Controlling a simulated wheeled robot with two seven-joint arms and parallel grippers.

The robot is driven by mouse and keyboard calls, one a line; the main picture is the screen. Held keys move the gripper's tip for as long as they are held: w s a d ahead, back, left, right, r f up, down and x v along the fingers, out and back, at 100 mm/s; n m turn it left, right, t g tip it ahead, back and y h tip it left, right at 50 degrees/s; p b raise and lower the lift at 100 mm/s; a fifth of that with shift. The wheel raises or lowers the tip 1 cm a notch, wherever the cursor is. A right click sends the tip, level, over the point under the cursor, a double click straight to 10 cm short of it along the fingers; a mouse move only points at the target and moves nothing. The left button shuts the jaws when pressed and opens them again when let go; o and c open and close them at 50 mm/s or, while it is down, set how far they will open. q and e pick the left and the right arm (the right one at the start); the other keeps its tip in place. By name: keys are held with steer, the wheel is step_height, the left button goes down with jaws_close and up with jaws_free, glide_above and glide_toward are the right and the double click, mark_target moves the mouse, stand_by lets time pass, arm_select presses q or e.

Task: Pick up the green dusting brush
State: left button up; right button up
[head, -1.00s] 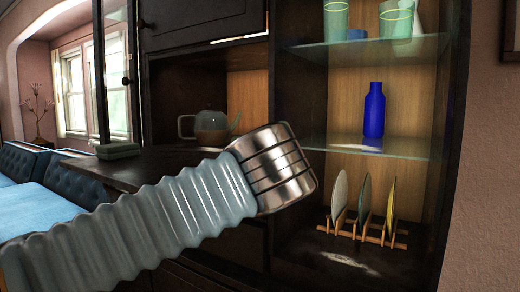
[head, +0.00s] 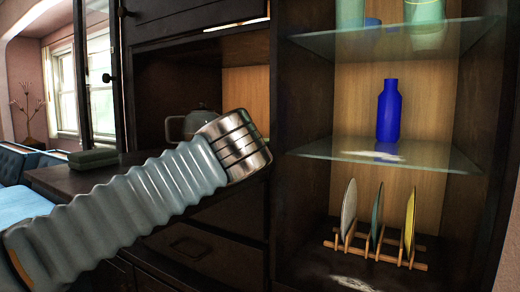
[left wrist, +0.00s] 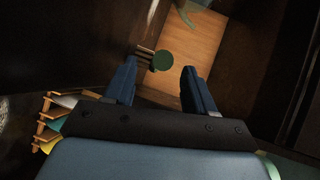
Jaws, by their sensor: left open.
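No thing is clearly recognisable as the green dusting brush. In the left wrist view a small dark green round thing (left wrist: 163,61) shows just beyond the fingertips, with brown stripes beside it; I cannot tell what it is. My left gripper (left wrist: 158,72) is open, its two blue fingers apart with nothing held between them. In the head view my left arm reaches in from the left across the cabinet; its gripper is hidden there. My right gripper is in neither view.
A flat green block (head: 92,158) lies on the dark counter (head: 75,179). A teapot (head: 185,127) stands in the niche, partly behind my arm. A blue bottle (head: 389,112) stands on a glass shelf (head: 335,151), above a wooden rack (head: 400,262) of upright plates. Glasses (head: 425,12) stand higher.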

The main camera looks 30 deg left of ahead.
arm_select(q)
steer(key=p+x, duration=0.1)
steer(key=x, duration=0.4)
steer(key=shift+w, duration=0.1)
steer(key=shift+d, duration=0.1)
jaws_close()
